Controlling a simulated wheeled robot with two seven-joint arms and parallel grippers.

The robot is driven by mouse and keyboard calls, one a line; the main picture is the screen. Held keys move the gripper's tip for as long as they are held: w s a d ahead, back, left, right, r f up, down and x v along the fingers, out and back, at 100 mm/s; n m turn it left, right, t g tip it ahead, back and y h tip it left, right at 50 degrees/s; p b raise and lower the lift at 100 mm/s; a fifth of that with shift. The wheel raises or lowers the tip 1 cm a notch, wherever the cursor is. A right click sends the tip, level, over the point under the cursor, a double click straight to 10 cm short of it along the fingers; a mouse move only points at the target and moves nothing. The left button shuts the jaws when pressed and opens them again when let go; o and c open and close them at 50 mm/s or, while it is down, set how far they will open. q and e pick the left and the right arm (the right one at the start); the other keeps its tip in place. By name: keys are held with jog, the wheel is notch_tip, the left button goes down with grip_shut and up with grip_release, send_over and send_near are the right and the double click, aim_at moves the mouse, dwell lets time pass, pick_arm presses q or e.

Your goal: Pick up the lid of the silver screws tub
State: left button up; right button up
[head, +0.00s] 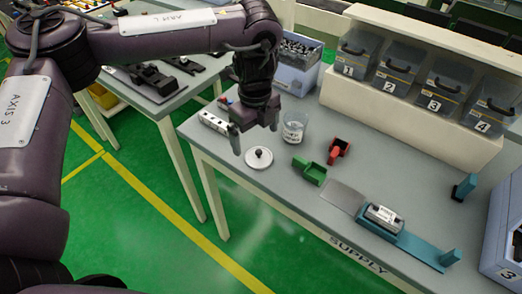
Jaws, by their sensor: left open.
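A round pale lid (257,163) with a small dark knob lies flat on the grey table, near its front edge. A clear tub (293,127) with a white label stands behind it to the right, open at the top; its contents are too small to make out. My left gripper (254,141) points down just above and behind the lid. It is open, with its fingers apart and nothing seen between them. My right gripper is not in view.
A white holed block (214,122) lies to the left. A teal fixture (415,246) holds a silver part. Numbered drawers (395,77) and a blue crate (298,68) stand behind.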

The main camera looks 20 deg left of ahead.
aim_at(259, 151)
pick_arm(q)
jog(key=f+p, duration=0.1)
jog(key=f, duration=0.2)
jog(key=shift+d, duration=0.2)
notch_tip(259, 151, down, 3)
jog(key=shift+w+d+f, duration=0.1)
jog(key=shift+f, duration=0.15)
jog(key=c, duration=1)
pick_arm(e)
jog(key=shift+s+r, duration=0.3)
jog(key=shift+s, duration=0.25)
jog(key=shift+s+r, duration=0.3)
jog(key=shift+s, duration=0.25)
